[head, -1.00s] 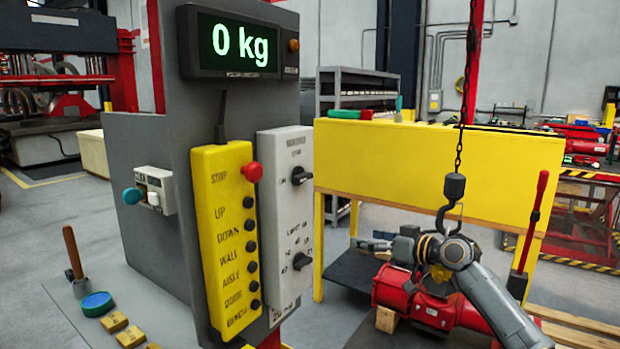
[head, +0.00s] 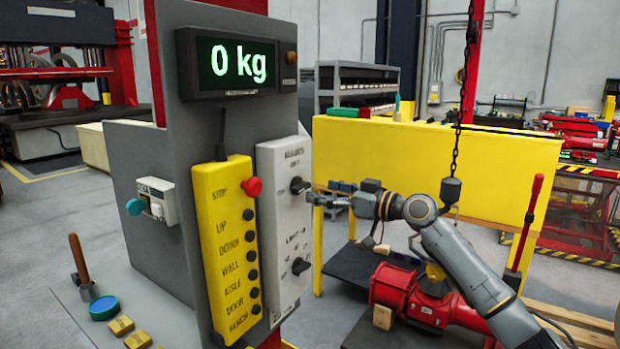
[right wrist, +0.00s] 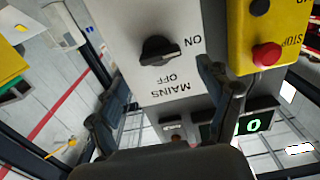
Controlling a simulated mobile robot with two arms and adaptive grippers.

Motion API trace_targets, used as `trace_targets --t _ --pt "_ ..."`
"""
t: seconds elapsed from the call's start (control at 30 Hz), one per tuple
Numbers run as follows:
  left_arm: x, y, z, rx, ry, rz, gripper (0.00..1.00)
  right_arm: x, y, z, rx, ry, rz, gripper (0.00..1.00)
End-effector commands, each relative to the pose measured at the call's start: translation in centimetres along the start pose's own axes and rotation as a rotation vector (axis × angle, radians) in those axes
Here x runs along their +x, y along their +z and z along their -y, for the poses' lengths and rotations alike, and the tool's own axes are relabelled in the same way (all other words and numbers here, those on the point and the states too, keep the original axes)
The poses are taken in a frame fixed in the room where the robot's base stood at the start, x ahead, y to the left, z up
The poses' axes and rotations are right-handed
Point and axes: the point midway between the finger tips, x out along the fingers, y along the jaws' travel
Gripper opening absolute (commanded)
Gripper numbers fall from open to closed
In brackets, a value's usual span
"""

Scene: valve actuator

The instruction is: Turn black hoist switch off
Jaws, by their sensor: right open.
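The black switch (head: 299,185) is the upper knob on the light grey panel (head: 284,215), beside the yellow pendant box. It also shows in the right wrist view (right wrist: 160,50), where the upside-down lettering around it reads MAINS, OFF and ON. Its grip lies roughly crosswise, with one end toward ON. My right gripper (head: 318,198) is just right of the upper part of the panel. In the right wrist view my right gripper's fingers (right wrist: 156,80) are spread apart and empty, with the knob beyond the gap between them. My left gripper is not in view.
A red stop button (head: 251,186) and several black buttons are on the yellow pendant box (head: 226,245). A second black knob (head: 300,266) is lower on the grey panel. A hoist hook and chain (head: 451,188) hang behind my right arm, above a red actuator (head: 400,290).

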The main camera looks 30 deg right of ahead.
Motion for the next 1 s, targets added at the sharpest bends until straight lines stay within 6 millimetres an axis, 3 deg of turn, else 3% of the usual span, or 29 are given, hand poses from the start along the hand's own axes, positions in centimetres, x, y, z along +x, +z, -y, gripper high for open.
trace_targets --t 0.03,0.23,0.63,0.9,1.0 --pt "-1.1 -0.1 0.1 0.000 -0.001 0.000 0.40 1.1 -0.6 0.0 0.003 -0.001 -0.003 0.79" --pt "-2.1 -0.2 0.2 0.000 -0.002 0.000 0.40 3.6 -0.3 0.0 0.002 0.000 -0.001 0.79" --pt "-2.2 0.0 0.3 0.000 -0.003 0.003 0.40 4.4 0.1 0.0 -0.001 0.000 0.001 0.79" --pt "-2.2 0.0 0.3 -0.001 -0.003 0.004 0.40 4.4 0.1 0.0 -0.001 0.000 0.001 0.26" --pt "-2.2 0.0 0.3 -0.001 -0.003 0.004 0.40 4.3 0.1 0.0 0.000 0.000 0.001 0.25"
